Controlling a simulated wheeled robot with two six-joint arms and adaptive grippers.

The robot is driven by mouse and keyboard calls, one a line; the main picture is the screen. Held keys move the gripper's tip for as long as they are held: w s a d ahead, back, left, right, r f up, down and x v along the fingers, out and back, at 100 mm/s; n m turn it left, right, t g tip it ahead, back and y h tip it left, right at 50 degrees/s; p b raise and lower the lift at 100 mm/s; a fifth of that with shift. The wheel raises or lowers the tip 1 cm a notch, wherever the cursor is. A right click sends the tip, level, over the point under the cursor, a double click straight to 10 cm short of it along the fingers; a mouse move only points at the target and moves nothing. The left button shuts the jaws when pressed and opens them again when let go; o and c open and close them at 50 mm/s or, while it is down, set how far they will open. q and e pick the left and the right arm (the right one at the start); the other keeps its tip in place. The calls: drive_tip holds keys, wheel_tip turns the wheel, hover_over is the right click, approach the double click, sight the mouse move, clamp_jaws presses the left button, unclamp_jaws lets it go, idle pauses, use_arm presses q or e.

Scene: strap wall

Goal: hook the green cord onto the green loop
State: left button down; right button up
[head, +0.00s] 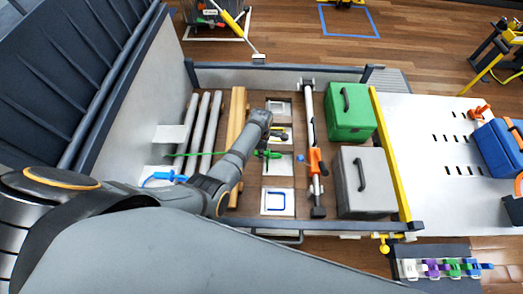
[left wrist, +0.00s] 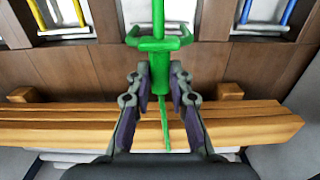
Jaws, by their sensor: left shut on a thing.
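My left gripper (left wrist: 160,82) is shut on the green hook piece (left wrist: 159,64) of the green cord, whose crossbar and front shaft stick out ahead of the fingers. The thin cord (left wrist: 166,125) hangs back between the fingers. In the head view the green hook piece (head: 267,154) shows beside my left wrist, over the row of white plates. The green cord (head: 200,154) runs left from behind my arm across the grey tubes. I cannot tell the green loop apart from the green piece; it may be hidden behind it. My right gripper is out of view.
A wooden beam (left wrist: 60,125) lies under the gripper. White plates with coloured loops, one with a blue loop (head: 277,201), sit in a row. A blue hook piece (head: 163,177) lies at left. An orange-clamped bar (head: 315,160), green box (head: 349,112) and grey box (head: 365,181) stand to the right.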

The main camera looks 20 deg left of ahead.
use_arm(q)
drive_tip(key=shift+s+a, duration=0.1)
drive_tip(key=shift+a, duration=0.05)
drive_tip(key=shift+s+a+p, duration=0.25)
drive_tip(key=shift+a+p, duration=0.3)
drive_tip(key=shift+a, duration=0.4)
drive_tip(key=shift+a, duration=0.15)
drive_tip(key=shift+s+a+p, duration=0.15)
drive_tip(key=shift+a+p, duration=0.35)
drive_tip(key=shift+a, duration=0.2)
